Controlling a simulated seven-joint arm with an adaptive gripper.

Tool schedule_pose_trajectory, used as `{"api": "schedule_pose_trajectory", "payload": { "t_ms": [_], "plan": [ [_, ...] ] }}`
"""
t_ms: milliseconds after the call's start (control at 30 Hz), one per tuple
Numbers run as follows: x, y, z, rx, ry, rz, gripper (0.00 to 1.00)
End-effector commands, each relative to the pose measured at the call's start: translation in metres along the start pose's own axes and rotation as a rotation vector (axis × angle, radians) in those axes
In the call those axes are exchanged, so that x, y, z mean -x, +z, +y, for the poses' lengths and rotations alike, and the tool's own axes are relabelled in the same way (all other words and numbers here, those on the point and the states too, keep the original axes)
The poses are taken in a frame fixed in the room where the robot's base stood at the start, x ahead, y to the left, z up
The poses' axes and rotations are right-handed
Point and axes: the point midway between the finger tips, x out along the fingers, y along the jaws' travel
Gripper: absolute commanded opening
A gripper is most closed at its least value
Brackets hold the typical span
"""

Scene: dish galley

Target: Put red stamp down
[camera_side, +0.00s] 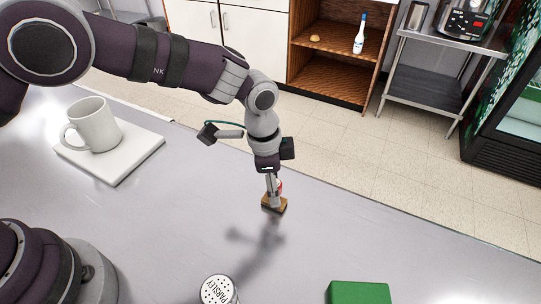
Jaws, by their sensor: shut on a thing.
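The red stamp (281,187) is at the middle of the grey counter (340,230). Only a bit of its red upper part shows beside my fingers. Under it is a small brown block (268,204), which may be the stamp's base. My gripper (273,190) points down and is shut on the stamp. The brown block is at or very near the counter surface; I cannot tell if it touches. My fingers hide most of the stamp.
A white mug (95,125) stands on a white board (128,158) at the left. A parsley shaker (217,291) and a green block (359,292) are at the front edge of the picture. The counter around my gripper is clear. The counter's far edge runs behind it.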

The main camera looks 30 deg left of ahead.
Motion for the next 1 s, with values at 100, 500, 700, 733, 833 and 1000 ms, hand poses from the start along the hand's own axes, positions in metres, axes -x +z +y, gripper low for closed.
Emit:
{"api": "schedule_pose_trajectory", "payload": {
  "t_ms": [100, 500, 700, 733, 833, 1000],
  "plan": [
    [0.001, 0.000, 0.000, 0.000, 0.000, 0.000, 0.00],
    [-0.002, 0.000, 0.000, 0.000, 0.000, 0.000, 0.51],
    [-0.002, 0.000, 0.000, 0.000, 0.000, 0.000, 0.51],
    [-0.002, 0.000, 0.000, 0.000, 0.000, 0.001, 0.51],
    [0.005, 0.000, 0.000, 0.000, -0.001, 0.002, 0.51],
    [0.043, -0.001, -0.001, 0.000, -0.004, 0.006, 0.51]
  ]
}}
